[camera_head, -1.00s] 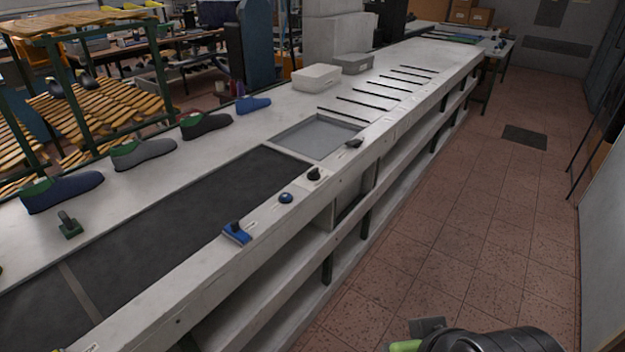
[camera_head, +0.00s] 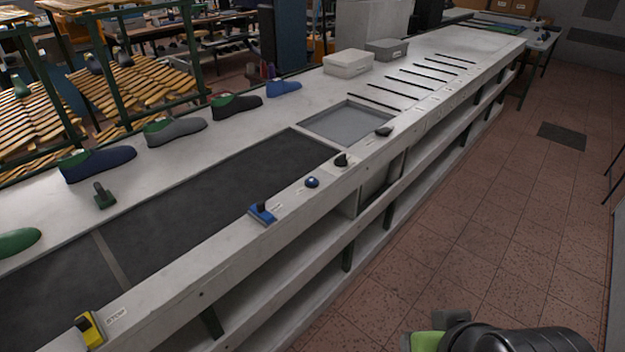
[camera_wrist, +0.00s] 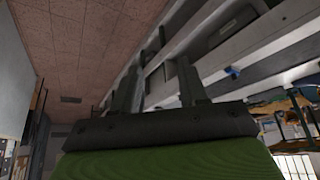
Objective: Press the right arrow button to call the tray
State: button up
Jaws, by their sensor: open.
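A row of controls runs along the front edge of the long white bench. It has a blue control with a dark top (camera_head: 262,212), a round dark-blue button (camera_head: 312,182), a black knob (camera_head: 341,160) and a flat black control (camera_head: 384,131). I cannot make out an arrow on any of them. A grey tray (camera_head: 345,123) is sunk in the bench top behind them. My gripper (camera_wrist: 157,82) is open and empty in the wrist view, with both fingers apart. My arm shows at the bottom right of the head view, over the floor and away from the controls.
A yellow control labelled STOP (camera_head: 90,330) is at the near left of the bench (camera_head: 235,257). Several shoe lasts, one of them blue (camera_head: 97,163), line the far side of a dark belt (camera_head: 215,185).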

grip_shut()
dwell(1.7)
